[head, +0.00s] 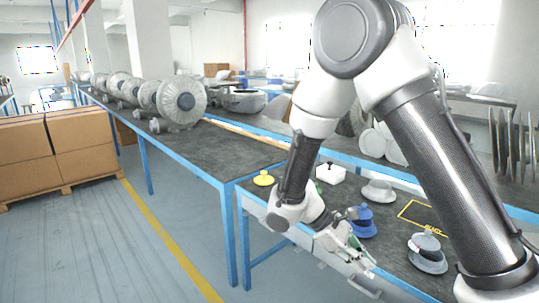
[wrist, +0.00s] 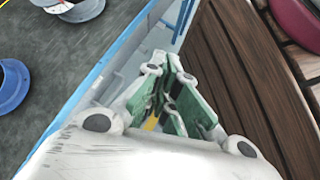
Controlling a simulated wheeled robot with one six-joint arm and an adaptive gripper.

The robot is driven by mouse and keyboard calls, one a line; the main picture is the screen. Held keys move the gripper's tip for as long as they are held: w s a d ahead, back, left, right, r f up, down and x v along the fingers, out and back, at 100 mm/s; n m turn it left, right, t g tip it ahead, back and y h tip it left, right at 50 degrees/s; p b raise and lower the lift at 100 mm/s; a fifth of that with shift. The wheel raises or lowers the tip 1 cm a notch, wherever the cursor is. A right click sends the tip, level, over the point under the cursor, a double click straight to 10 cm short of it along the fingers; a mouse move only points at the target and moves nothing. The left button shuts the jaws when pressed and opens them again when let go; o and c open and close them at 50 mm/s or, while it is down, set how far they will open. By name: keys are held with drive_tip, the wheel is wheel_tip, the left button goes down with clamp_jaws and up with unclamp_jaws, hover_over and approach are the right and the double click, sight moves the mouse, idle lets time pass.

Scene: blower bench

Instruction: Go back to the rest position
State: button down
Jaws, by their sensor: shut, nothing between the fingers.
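My gripper (head: 362,262) hangs at the front edge of the near bench (head: 398,268) in the head view, pointing down and to the right. In the wrist view the green-padded fingers of my gripper (wrist: 163,80) are closed together with nothing between them. The fingertips are over the strip beside the blue bench edge (wrist: 105,65), apart from the parts on the bench. The blue part (head: 362,222) stands on the bench just behind my gripper, partly covered by it.
A grey flanged part (head: 427,252), a pale dish-like part (head: 378,191), a white box (head: 331,173) and a yellow part (head: 263,179) stand on the bench. A brown slatted wooden surface (wrist: 250,70) lies close right of my fingers. Cartons (head: 82,150) stand far left; the floor between is open.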

drive_tip(key=s+d+r+m+t+y, duration=0.2)
drive_tip(key=s+d+r+m+y, duration=0.1)
drive_tip(key=r, duration=0.5)
drive_tip(key=s+d+r+m+t+y, duration=0.3)
drive_tip(key=s+d+r+m, duration=0.1)
drive_tip(key=d+r+m, duration=0.1)
drive_tip(key=s+d+r+m+t+y, duration=0.2)
drive_tip(key=s+d+r+m+y, duration=0.1)
drive_tip(key=r, duration=0.7)
drive_tip(key=shift+s+d+r+m+t, duration=0.4)
drive_tip(key=shift+s+d, duration=0.35)
drive_tip(key=shift+d, duration=0.45)
